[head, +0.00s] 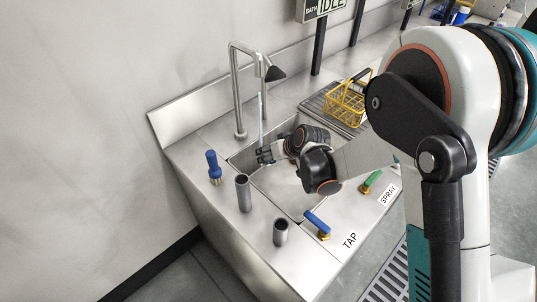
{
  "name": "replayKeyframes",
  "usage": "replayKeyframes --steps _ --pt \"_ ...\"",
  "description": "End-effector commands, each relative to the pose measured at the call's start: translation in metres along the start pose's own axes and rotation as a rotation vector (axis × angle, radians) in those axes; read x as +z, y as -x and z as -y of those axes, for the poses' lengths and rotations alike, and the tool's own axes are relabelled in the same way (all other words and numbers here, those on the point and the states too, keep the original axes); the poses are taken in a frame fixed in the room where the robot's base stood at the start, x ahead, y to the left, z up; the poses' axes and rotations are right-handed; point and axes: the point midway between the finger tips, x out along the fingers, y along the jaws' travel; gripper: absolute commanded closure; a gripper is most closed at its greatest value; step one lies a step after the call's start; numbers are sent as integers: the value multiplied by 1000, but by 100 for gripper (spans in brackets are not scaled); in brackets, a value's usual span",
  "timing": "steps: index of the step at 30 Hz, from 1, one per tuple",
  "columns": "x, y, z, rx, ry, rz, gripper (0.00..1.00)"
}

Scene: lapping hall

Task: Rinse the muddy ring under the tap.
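The tall steel tap (236,90) arches over the sink basin (278,188). A thin pale, bluish streak that looks like running water (263,115) drops from its spout towards my gripper. My gripper (263,155) is low over the basin, below the spout, at the streak's lower end. Its fingers are small and dark here, and I cannot tell whether they are open or shut. I cannot make out the muddy ring; it may be hidden at the fingers. The blue-handled valve (316,223) sits beside the label TAP on the front deck.
A green-handled valve (371,180) stands by the SPRAY label. A black spray head (275,72) hangs by the tap. A blue-handled brush (213,167) and two grey tubes (243,192) (281,232) stand on the left deck. A yellow wire basket (347,101) sits on the drainboard behind.

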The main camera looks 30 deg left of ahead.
Motion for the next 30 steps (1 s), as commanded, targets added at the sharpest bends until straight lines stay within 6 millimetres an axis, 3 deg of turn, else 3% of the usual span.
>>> replayKeyframes --steps 30 --pt "37 72 -20 1 -1 0 77"
